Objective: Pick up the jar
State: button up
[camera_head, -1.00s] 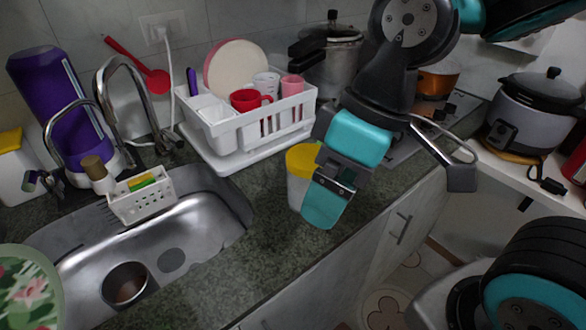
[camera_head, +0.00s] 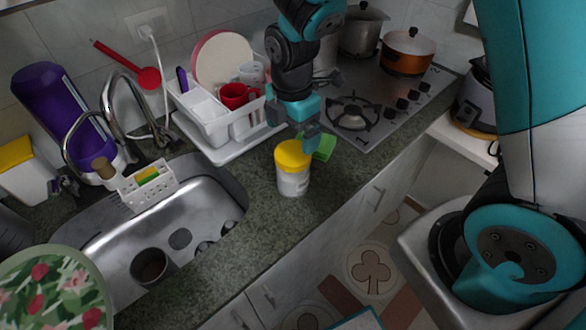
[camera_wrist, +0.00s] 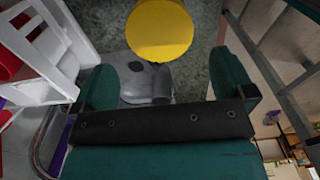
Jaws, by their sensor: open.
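The jar (camera_head: 292,182) is a pale container with a yellow lid, upright on the dark green counter just right of the sink. In the wrist view its round yellow lid (camera_wrist: 158,34) shows at the top, beyond and between my fingers. My gripper (camera_wrist: 166,82) is open, with one green finger on each side and nothing between them.
A white dish rack (camera_head: 226,128) with cups and a plate stands behind the jar. The steel sink (camera_head: 205,205) is at left. A gas stove (camera_head: 385,110) with pots is at back right. The counter (camera_head: 262,225) in front of the jar is clear.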

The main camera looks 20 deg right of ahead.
aim_at(292, 153)
notch_tip(292, 153, down, 5)
jog(key=shift+r+p, duration=0.1)
jog(key=shift+p, duration=0.35)
jog(key=shift+d+f+p, duration=0.1)
jog(key=shift+f+p, duration=1.1)
jog(key=shift+f, duration=1.5)
jog(key=c, duration=1.1)
jog(key=shift+w+r, duration=0.1)
jog(key=shift+c, duration=0.2)
